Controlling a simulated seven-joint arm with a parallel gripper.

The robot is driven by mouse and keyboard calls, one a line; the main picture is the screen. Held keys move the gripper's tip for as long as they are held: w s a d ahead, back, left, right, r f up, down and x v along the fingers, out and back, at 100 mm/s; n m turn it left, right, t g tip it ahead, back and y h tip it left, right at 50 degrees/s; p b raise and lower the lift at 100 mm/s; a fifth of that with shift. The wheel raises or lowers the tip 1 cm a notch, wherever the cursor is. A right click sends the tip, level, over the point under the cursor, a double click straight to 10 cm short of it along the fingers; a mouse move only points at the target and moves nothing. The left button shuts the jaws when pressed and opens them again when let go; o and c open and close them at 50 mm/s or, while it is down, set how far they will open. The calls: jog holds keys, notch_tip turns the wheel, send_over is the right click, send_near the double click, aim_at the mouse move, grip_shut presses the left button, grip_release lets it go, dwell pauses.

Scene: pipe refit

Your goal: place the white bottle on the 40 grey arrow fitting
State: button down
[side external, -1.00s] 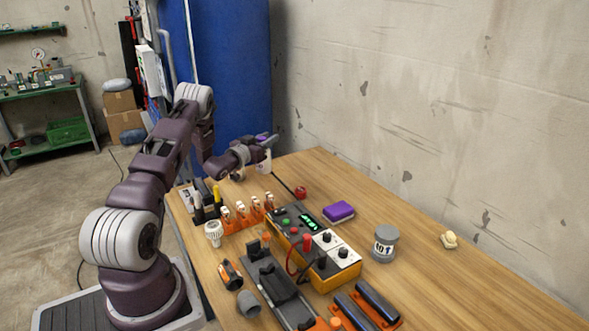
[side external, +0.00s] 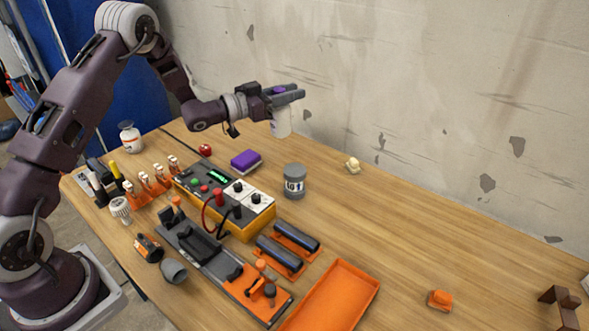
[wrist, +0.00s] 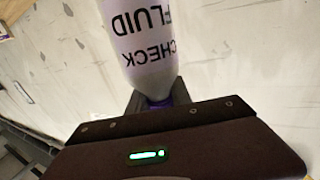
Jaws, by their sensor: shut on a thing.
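The white bottle (side external: 281,124) hangs below my gripper (side external: 290,95), which is shut on it near its purple cap. In the wrist view the bottle (wrist: 145,45) fills the space beyond the fingers, with the words FLUID CHECK upside down. The grey fitting (side external: 294,181) stands upright on the table, with a white label whose dark marks look like 40 and an arrow. The held bottle is above the table, apart from the fitting and up and left of it in the side view.
A purple sponge-like block (side external: 246,160) and an orange control box (side external: 225,199) sit left of the fitting. A small cream object (side external: 353,166) is to the right. An orange tray (side external: 367,299) lies in front. The table's right side is mostly clear.

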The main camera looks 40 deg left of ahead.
jog(key=d+m+h, duration=0.1)
jog(key=d, duration=0.4)
notch_tip(320, 180, down, 9)
jog(key=shift+s+d+g+h, duration=0.2)
jog(key=shift+s+g+h, duration=0.05)
jog(key=shift+g+h, duration=0.15)
jog(key=shift+f, duration=0.1)
jog(key=c, duration=1.2)
grip_release()
jog(key=shift+f, duration=0.1)
jog(key=shift+o, duration=0.2)
